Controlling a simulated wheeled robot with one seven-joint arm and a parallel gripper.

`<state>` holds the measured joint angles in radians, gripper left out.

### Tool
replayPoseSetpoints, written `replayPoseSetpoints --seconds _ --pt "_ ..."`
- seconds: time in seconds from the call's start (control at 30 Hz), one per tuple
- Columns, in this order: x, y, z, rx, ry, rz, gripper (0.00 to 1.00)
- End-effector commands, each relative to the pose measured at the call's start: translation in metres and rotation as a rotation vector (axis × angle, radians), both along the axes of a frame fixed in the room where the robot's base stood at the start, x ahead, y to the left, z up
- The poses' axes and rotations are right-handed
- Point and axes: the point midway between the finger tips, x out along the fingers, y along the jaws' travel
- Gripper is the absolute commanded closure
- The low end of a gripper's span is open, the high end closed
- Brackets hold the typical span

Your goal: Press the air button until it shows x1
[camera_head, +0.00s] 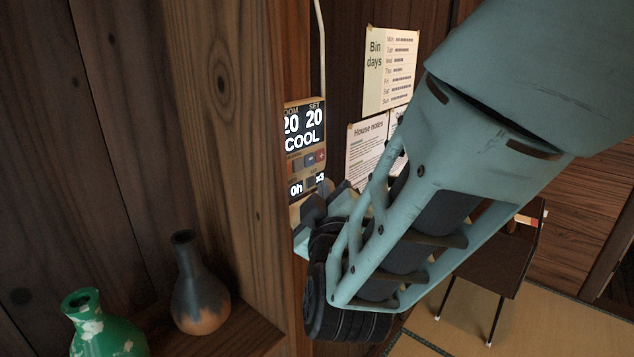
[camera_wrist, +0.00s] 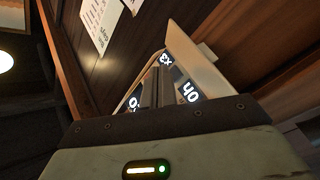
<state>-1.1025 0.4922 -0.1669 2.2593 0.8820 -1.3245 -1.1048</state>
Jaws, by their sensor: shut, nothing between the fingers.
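The wall control panel (camera_head: 304,140) hangs on a wooden post. Its upper display reads 20, 20 and COOL; the lower display (camera_head: 296,189) reads 0h and x3. Small buttons (camera_head: 314,159) sit between the displays. My gripper (camera_head: 312,212) is shut and empty at the panel's lower part, covering what lies there; I cannot make out the air button or whether the fingertips touch the panel. In the wrist view the panel (camera_wrist: 207,72) appears turned over, with x3 and 0h readable beside my shut fingers (camera_wrist: 156,85).
A "Bin days" sheet (camera_head: 390,70) and a "House notes" sheet (camera_head: 367,150) are on the wall to the right. A dark vase (camera_head: 197,290) and a green vase (camera_head: 105,330) stand on a shelf at lower left. A small dark table (camera_head: 490,262) stands on the tatami behind my arm.

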Motion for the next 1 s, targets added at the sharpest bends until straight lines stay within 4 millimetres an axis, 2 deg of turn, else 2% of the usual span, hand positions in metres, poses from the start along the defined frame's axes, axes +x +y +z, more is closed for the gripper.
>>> replayPoseSetpoints --seconds 0.27,0.7,1.0 --pt "-0.001 -0.001 0.0 0.0 0.0 0.0 1.0" --pt "-0.025 -0.033 0.0 0.0 0.001 -0.001 1.0" --pt "-0.031 -0.04 0.0 0.0 0.001 -0.001 1.0"
